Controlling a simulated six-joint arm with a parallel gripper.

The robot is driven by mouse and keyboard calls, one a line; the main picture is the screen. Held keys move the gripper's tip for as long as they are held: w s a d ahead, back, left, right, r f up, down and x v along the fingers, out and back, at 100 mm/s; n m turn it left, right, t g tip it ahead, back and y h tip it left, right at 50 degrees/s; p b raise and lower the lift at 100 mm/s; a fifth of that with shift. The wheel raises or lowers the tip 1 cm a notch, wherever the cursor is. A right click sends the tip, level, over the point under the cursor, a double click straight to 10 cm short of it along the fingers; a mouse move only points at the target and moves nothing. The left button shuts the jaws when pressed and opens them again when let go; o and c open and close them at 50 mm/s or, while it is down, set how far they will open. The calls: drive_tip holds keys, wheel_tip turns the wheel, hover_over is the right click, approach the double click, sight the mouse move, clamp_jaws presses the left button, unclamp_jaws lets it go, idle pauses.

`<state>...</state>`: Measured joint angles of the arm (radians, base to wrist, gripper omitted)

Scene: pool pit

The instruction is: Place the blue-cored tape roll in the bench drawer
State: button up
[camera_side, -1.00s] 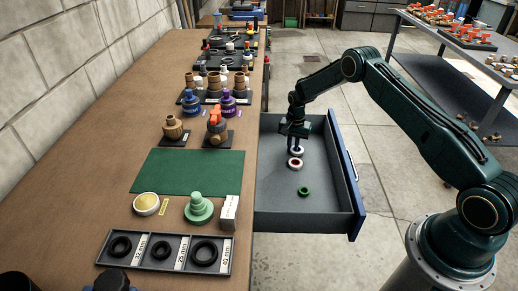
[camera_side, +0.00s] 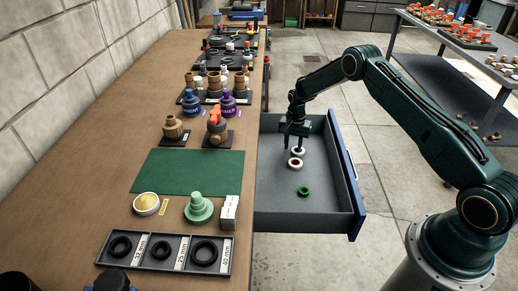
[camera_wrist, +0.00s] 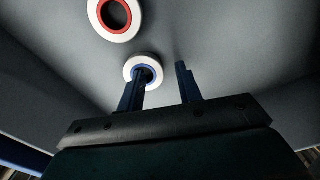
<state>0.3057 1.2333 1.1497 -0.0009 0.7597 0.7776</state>
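The blue-cored tape roll (camera_side: 299,152) is a white ring with a blue core. It lies flat on the floor of the open bench drawer (camera_side: 346,180), just beyond a red-cored roll. In the wrist view the blue-cored roll (camera_wrist: 129,67) is partly covered by the left finger. My gripper (camera_side: 295,144) is inside the drawer above the rolls, pointing down. Its two fingers are apart with nothing held between them, as the wrist view (camera_wrist: 162,74) also shows. I cannot tell whether the left finger still reaches into the roll's core.
A red-cored white roll (camera_side: 295,162) and a green ring (camera_side: 303,191) lie in the drawer. The drawer's blue front and grey walls surround my gripper. The bench (camera_side: 80,190) to the left holds a green mat (camera_side: 187,171), fittings and a ring tray (camera_side: 232,262).

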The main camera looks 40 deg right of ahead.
wheel_tip(320, 180, up, 12)
drive_tip(key=shift+f, duration=0.25)
idle(0.3)
idle(0.3)
drive_tip(key=shift+r, duration=0.1)
wheel_tip(320, 180, up, 15)
drive_tip(key=n+t, duration=0.1)
drive_tip(key=n, duration=0.2)
hover_over(292, 149)
drive_tip(key=s+a, duration=0.4)
drive_tip(key=a, duration=0.1)
drive_tip(key=s+a+r+n+t, duration=0.25)
drive_tip(key=s+a+r, duration=0.25)
drive_tip(key=s+r, duration=0.45)
drive_tip(key=s+a+r+n, duration=0.1)
drive_tip(key=s+a+n, duration=0.1)
drive_tip(key=s, duration=0.6)
drive_tip(key=s+a+r+n+t, duration=0.1)
drive_tip(key=s+a+n, duration=0.1)
drive_tip(key=s, duration=0.7)
drive_tip(key=s+a+r+n+t, duration=0.1)
drive_tip(key=s+a+n, duration=0.2)
drive_tip(key=s, duration=0.5)
drive_tip(key=shift+s+a+r, duration=0.15)
drive_tip(key=shift+a+r, duration=0.15)
